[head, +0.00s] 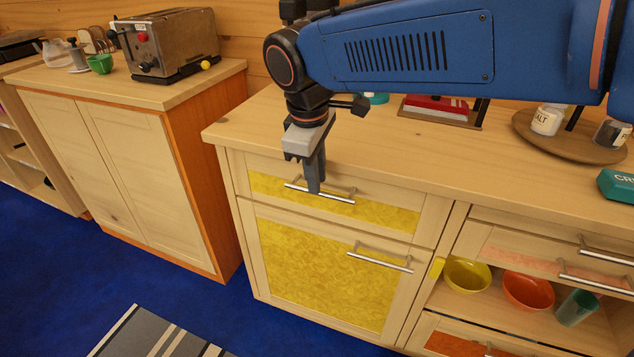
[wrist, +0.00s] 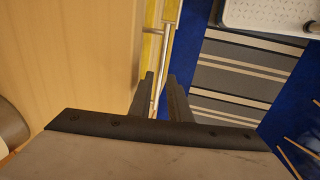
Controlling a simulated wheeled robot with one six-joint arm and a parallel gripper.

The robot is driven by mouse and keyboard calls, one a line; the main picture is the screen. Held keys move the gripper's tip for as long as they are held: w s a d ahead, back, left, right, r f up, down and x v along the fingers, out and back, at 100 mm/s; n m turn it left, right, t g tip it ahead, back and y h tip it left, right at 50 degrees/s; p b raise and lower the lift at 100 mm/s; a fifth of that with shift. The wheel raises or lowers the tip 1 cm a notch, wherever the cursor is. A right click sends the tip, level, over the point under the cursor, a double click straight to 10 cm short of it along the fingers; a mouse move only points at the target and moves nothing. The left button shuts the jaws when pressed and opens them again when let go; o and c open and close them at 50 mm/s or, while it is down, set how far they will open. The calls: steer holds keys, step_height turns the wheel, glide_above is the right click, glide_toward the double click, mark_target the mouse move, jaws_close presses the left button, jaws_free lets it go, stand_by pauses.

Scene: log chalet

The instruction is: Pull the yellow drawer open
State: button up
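The yellow drawer (head: 385,214) is the top left drawer of the counter cabinet, with a yellow panel in a pale wood frame. It looks shut, flush with the cabinet front. Its silver bar handle (head: 338,198) runs across the front; the bar also shows in the wrist view (wrist: 165,45). My gripper (head: 314,188) points down at the left part of this handle. In the wrist view my gripper's fingers (wrist: 160,85) stand apart, with the bar running between them. I see no clear contact with the bar. The fingers hide part of the handle in the head view.
A yellow door (head: 320,270) with its own handle (head: 380,262) lies just below. An open shelf with bowls (head: 467,274) is to the right. The countertop (head: 250,128) overhangs the drawer. Blue floor (head: 190,310) and a striped rug (head: 150,335) lie in front.

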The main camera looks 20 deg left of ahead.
steer(key=shift+w+f, duration=0.2)
steer(key=shift+f, duration=0.95)
steer(key=shift+c, duration=0.7)
jaws_close()
steer(key=shift+s, duration=0.1)
steer(key=s+a, duration=0.2)
steer(key=s, duration=2.7)
steer(key=shift+s+a, duration=0.15)
steer(key=shift+a, duration=0.05)
steer(key=shift+r, duration=0.1)
steer(key=shift+o, duration=0.7)
jaws_free()
